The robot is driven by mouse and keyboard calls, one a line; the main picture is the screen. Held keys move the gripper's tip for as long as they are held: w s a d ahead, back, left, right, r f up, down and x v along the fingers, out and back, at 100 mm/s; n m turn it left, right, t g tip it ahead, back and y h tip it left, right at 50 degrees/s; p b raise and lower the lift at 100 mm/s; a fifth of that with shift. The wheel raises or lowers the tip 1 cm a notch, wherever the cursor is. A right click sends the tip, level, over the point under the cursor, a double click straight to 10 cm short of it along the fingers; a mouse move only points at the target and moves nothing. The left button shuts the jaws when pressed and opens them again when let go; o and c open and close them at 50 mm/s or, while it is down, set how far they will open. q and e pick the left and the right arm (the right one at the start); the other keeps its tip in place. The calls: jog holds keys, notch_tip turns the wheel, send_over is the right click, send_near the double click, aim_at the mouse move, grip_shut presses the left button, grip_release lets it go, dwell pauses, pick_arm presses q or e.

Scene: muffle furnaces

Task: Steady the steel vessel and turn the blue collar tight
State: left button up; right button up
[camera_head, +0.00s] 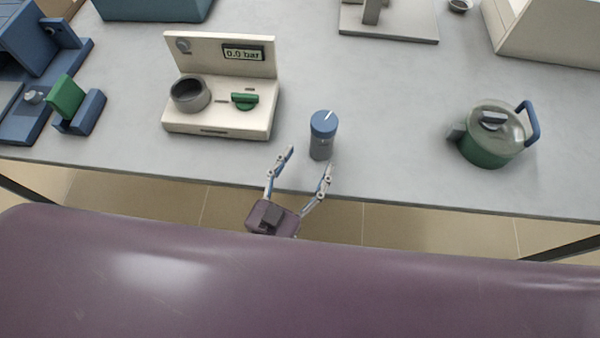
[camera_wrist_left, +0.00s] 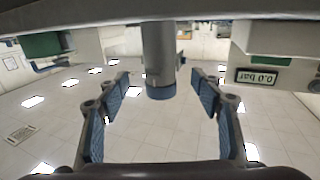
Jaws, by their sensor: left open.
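The steel vessel (camera_head: 319,151) stands upright near the table's front edge, capped by the blue collar (camera_head: 323,124), whose top carries a white line pointing up and slightly right. My left gripper (camera_head: 309,160) is open just in front of the vessel, its two fingers pointing toward it. In the left wrist view, which is upside down, the vessel (camera_wrist_left: 158,48) and collar (camera_wrist_left: 161,92) show between the spread fingers (camera_wrist_left: 160,82). I see no finger touching the vessel. My right gripper is not in view.
A cream station (camera_head: 222,123) with a grey cup (camera_head: 190,94), green knob (camera_head: 245,101) and a display (camera_head: 243,53) reading 0.0 bar stands left of the vessel. A green pot (camera_head: 488,148) with a blue handle stands right. The table between pot and vessel is clear.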

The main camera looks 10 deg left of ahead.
aim_at(317, 145)
pick_arm(q)
jog(key=x, duration=0.8)
jog(key=shift+w+d, duration=0.1)
jog(key=shift+w, duration=0.2)
